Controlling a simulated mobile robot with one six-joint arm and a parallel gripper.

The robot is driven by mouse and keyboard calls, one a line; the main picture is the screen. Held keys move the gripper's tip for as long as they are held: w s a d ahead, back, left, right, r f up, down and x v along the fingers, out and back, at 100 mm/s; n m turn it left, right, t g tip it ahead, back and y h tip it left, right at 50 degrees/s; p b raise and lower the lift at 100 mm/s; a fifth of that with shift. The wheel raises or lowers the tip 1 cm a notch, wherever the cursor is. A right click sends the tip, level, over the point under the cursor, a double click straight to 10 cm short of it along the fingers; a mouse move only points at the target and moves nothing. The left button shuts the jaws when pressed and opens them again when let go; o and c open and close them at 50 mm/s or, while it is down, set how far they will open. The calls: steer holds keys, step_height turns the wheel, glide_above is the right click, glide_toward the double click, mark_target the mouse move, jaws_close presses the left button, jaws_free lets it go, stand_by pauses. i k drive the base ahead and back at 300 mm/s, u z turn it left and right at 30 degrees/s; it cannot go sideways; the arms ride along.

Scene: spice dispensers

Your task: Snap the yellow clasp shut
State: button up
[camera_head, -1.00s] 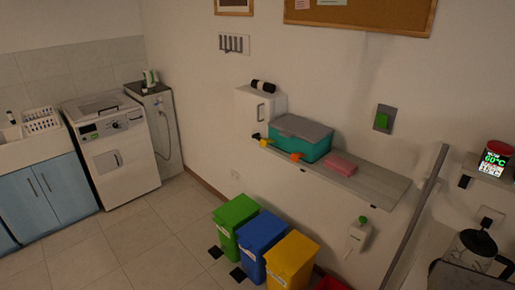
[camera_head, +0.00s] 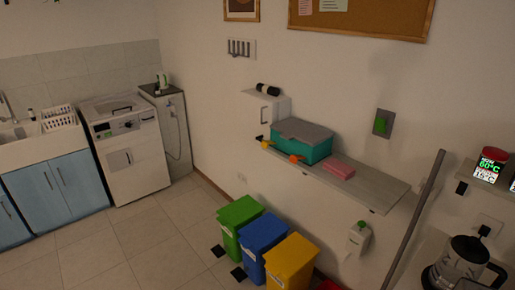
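A teal box (camera_head: 290,146) with a grey lid (camera_head: 303,132) sits on a wall shelf (camera_head: 376,187). The yellow clasp (camera_head: 266,144) is at the left end of the box's front and looks like a small tab sticking outward. An orange clasp (camera_head: 296,159) is further right on the same front side. The clasps are too small to tell exactly how they sit. The lid appears to lie on the box. My gripper is not in view.
A pink cloth-like item (camera_head: 337,168) lies right of the box. Green, blue and yellow bins (camera_head: 289,262) stand below the shelf. A grey pole (camera_head: 414,217) rises at right. Floor at left is clear.

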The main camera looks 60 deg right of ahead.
mark_target(265, 144)
steer(key=z, duration=0.15)
steer(key=i, duration=0.95)
steer(key=u, duration=0.1)
